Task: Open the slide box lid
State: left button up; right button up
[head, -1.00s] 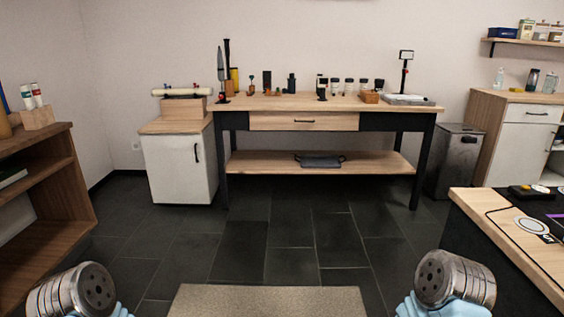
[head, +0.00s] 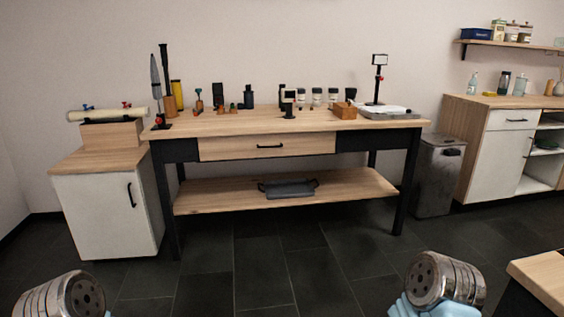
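A workbench (head: 232,126) with a wooden top stands ahead of me against the wall. On its right part sits a small brown wooden box (head: 345,111), which may be the slide box; it is too small to tell how its lid sits. A flat grey-white case (head: 388,113) lies to its right, by a black stand (head: 379,80). Only metal and blue parts of my arms show at the bottom corners, far from the bench. Neither of my grippers is in view.
Dark floor tiles (head: 262,265) between me and the bench are clear. A wooden table corner (head: 545,275) juts in at lower right. Bottles and tools crowd the bench top.

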aim_at(344, 108)
jog(key=i+j+z, duration=0.3)
jog(key=i+z, duration=0.15)
jog(key=i, duration=0.15)
jog(key=i+j+z, duration=0.4)
jog(key=i+j, duration=0.15)
